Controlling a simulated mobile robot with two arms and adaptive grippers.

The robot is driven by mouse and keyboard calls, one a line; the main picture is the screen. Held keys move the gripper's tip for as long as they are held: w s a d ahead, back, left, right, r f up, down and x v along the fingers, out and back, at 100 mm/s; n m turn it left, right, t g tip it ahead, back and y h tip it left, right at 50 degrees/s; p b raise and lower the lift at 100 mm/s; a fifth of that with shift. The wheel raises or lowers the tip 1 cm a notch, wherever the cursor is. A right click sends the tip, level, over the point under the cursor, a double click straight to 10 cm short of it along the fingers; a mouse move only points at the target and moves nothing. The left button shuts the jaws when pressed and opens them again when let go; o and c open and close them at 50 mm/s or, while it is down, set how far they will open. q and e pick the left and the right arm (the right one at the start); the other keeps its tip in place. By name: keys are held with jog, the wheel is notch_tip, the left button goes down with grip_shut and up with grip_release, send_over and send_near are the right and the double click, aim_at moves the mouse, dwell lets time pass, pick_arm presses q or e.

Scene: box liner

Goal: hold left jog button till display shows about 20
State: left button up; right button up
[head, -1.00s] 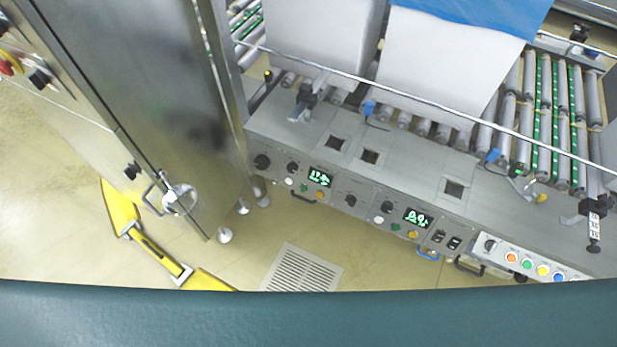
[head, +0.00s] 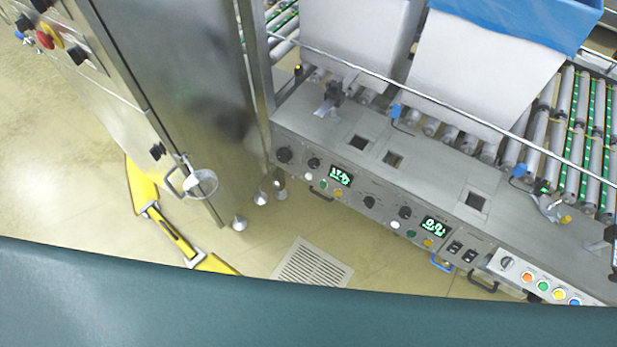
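The control panel runs along the front of the conveyor machine. Its left display (head: 341,176) is lit green, with digits that look like 17 point something but are too small to read surely. By it sit a white button (head: 309,177), a green button (head: 323,184) and an orange button (head: 338,193). The right display (head: 434,226) seems to read 0.0, with its own white button (head: 395,225), green button (head: 411,234) and orange button (head: 427,243). Which button is the left jog button I cannot tell. Neither of my grippers is in view.
A tall steel cabinet (head: 180,90) with a handle stands left of the panel. White boxes (head: 480,80), one with blue liner (head: 530,20), stand on the rollers (head: 570,110). A floor grate (head: 313,264) and yellow floor pieces (head: 172,235) lie in front.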

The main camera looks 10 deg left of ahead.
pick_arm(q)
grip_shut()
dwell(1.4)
